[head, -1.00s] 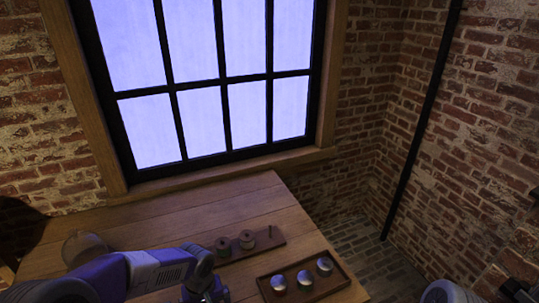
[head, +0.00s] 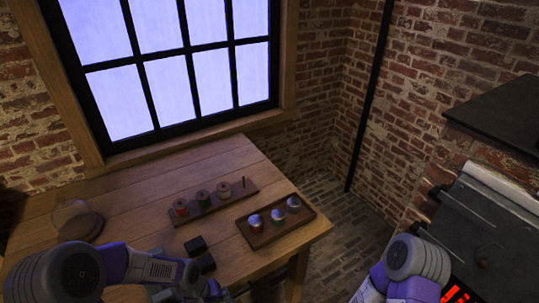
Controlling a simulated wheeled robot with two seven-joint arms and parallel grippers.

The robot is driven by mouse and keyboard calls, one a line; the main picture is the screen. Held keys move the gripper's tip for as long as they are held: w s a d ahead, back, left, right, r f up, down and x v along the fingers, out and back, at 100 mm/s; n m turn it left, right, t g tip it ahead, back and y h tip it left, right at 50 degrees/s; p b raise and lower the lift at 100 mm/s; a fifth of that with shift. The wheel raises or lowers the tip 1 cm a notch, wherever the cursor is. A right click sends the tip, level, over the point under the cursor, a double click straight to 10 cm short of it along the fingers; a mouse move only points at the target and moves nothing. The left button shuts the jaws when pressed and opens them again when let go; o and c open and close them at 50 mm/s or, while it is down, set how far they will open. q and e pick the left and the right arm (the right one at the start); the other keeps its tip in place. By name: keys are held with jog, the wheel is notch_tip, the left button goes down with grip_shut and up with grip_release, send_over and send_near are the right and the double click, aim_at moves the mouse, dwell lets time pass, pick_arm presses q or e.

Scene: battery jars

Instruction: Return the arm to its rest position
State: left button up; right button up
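My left arm (head: 150,267) reaches in from the lower left over the front of the wooden table. Its wrist (head: 196,285) is near the bottom edge; the gripper fingers cannot be made out clearly. Two small dark blocks (head: 197,246) show just beyond the wrist; I cannot tell whether they are finger parts or things on the table. My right arm (head: 410,265) is at the lower right, off the table, and its gripper is out of view. Three silver-topped jars (head: 278,214) stand in a dark tray (head: 262,242) at the table's right.
A wooden rack (head: 233,199) with red, green and tan spools and a bare peg lies behind the tray. A glass dome (head: 70,216) stands at the table's left. A dark cabinet (head: 490,235) with a red glow stands at right. The table's back is clear.

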pick_arm(q)
jog(key=s+d+f+m, duration=0.1)
jog(key=s+d+f, duration=0.2)
jog(key=s+f, duration=0.2)
jog(key=s+d+f+h, duration=0.1)
jog(key=s+d+f, duration=0.2)
jog(key=f, duration=0.6)
jog(key=shift+s+d+m+t, duration=0.15)
jog(key=shift+s+m+t, duration=0.25)
jog(key=shift+s, duration=0.45)
